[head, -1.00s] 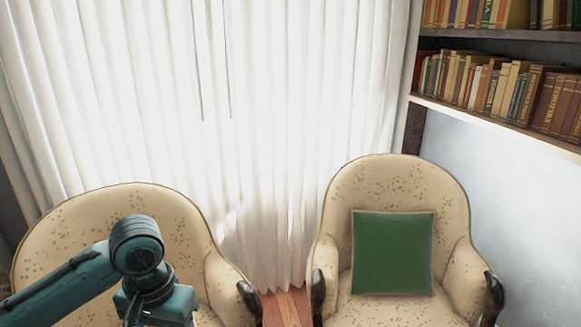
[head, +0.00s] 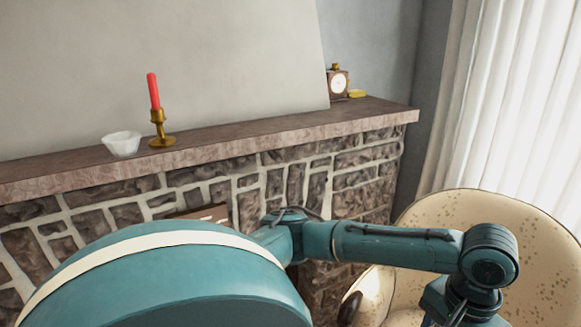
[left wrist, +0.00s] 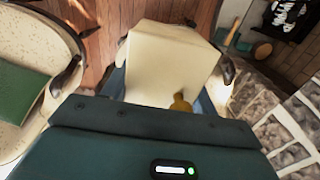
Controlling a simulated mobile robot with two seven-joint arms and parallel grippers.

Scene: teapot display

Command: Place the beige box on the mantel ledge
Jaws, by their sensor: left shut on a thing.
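The beige box (left wrist: 170,58) is held in my left gripper (left wrist: 168,85) in the left wrist view, with bluish finger parts at its sides. A small gold-coloured piece (left wrist: 181,103) shows at its near edge. The box and the left gripper are out of the head view, where only arm links show. The mantel ledge (head: 235,139) runs across the head view above the stone fireplace front. My right gripper is in neither view.
On the ledge stand a white bowl (head: 122,143), a red candle (head: 153,91) in a gold holder (head: 160,130), a clock (head: 338,84) and a small yellow item (head: 357,93). Bare ledge lies between candle and clock. An armchair (head: 500,225) stands right of the fireplace.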

